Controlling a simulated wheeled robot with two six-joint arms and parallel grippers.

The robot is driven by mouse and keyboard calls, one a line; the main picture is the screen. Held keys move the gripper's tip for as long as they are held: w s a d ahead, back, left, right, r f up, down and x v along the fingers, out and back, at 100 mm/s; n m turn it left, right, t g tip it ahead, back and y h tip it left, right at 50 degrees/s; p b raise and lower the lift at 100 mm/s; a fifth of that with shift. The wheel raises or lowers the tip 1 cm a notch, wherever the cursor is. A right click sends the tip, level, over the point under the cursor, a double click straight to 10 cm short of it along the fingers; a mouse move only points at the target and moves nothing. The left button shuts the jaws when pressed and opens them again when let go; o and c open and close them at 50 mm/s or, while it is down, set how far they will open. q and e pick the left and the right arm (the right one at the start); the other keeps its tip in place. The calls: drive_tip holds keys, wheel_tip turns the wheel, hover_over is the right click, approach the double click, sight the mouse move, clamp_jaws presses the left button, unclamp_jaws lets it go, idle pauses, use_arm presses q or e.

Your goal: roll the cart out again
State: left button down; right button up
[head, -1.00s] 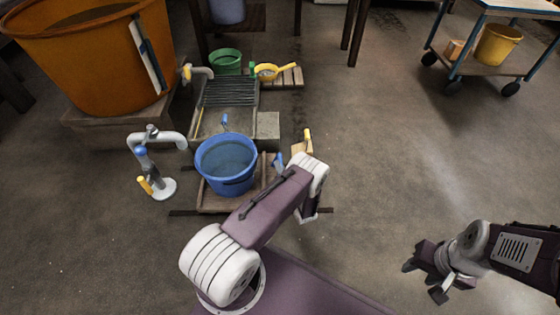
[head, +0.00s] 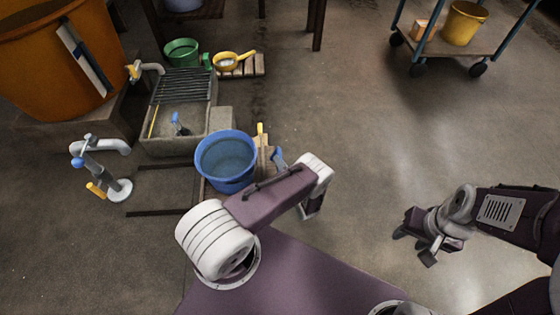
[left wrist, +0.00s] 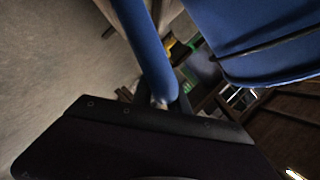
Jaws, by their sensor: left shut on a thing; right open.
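The low wooden cart (head: 262,166) carries a blue bucket (head: 226,170) with dark liquid inside, upright. It stands on dark floor rails (head: 155,212), to the right of the stone trough. A blue bar (head: 278,158) rises at its right side. My left arm reaches over the cart's right side, and its gripper is hidden in the head view. In the left wrist view my left gripper (left wrist: 160,102) is shut on the blue bar (left wrist: 143,45), with the bucket close by. My right gripper (head: 422,244) is open and empty over bare floor at the right.
The stone trough (head: 165,145) and a white standing tap (head: 105,170) are at left. An orange vat (head: 45,80) is back left, a trolley (head: 440,45) back right. The floor to the right is clear.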

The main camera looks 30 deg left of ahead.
use_arm(q)
drive_tip(key=shift+w+d, duration=0.1)
drive_tip(key=shift+d, duration=0.15)
drive_tip(key=c, duration=1.3)
unclamp_jaws()
drive_tip(key=shift+w+d, duration=0.1)
drive_tip(key=p+v, duration=0.5)
drive_tip(key=v, duration=0.4)
